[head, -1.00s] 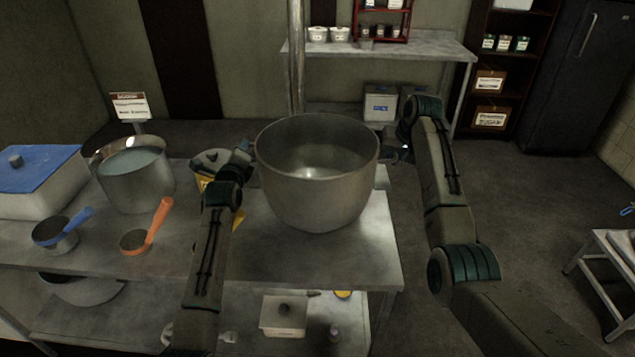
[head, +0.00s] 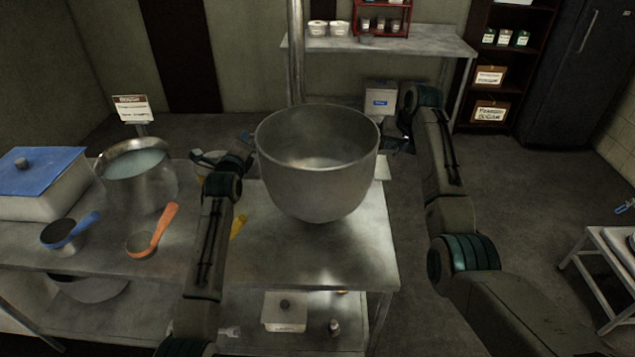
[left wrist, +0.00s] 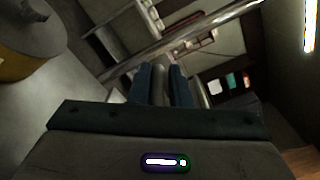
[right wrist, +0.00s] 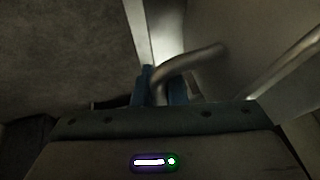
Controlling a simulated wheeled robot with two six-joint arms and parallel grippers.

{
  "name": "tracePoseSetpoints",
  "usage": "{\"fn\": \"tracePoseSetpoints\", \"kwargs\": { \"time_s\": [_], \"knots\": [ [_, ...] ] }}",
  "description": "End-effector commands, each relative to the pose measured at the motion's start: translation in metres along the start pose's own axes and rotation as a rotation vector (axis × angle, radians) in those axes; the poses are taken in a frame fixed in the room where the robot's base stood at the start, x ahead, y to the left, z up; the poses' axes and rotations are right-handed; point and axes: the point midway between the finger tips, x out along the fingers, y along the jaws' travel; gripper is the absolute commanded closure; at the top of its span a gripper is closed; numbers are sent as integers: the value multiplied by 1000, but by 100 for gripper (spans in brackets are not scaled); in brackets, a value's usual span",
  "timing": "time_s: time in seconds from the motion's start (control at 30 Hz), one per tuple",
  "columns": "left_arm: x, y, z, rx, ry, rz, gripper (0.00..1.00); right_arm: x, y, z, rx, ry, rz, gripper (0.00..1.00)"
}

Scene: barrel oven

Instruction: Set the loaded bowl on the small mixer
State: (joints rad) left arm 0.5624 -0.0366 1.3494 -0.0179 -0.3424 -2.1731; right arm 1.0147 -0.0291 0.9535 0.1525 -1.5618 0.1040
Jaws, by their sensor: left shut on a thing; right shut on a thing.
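The large grey metal bowl (head: 315,190) is upright between my two arms in the head view, over the right end of the metal table. A pale layer shows at its bottom; what it is I cannot tell. My left gripper (head: 248,142) is shut at the bowl's left side near the rim; its fingers (left wrist: 161,88) also show in the left wrist view. My right gripper (head: 400,143) is at the right side, and the right wrist view shows its fingers (right wrist: 160,88) shut on a curved metal handle (right wrist: 195,62). I cannot make out the small mixer.
A pot of pale liquid (head: 140,185), a blue-lidded box (head: 40,190), a blue-handled pan (head: 62,232) and an orange-handled pan (head: 148,243) stand left on the table (head: 335,262). A metal pole (head: 296,60) rises behind the bowl. A low stand (head: 605,255) is at far right, with open floor between.

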Motion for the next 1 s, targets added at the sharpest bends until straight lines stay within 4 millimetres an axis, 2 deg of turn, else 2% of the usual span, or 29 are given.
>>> {"fn": "tracePoseSetpoints", "kwargs": {
  "time_s": [0.03, 0.53, 0.87, 1.0],
  "knots": [
    [0, -6, 6, 6, -9, -10, 100, -5, 1, -3, 0, 6, 4, 100],
    [1, -6, 6, 6, -10, -11, 100, -4, 2, -3, 0, 5, 4, 100],
    [0, 11, -5, 6, -10, -11, 100, 14, 6, 5, 0, 5, 4, 100],
    [-2, 12, -6, 6, -10, -11, 100, 14, 6, 7, 0, 6, 3, 100]
  ]
}}
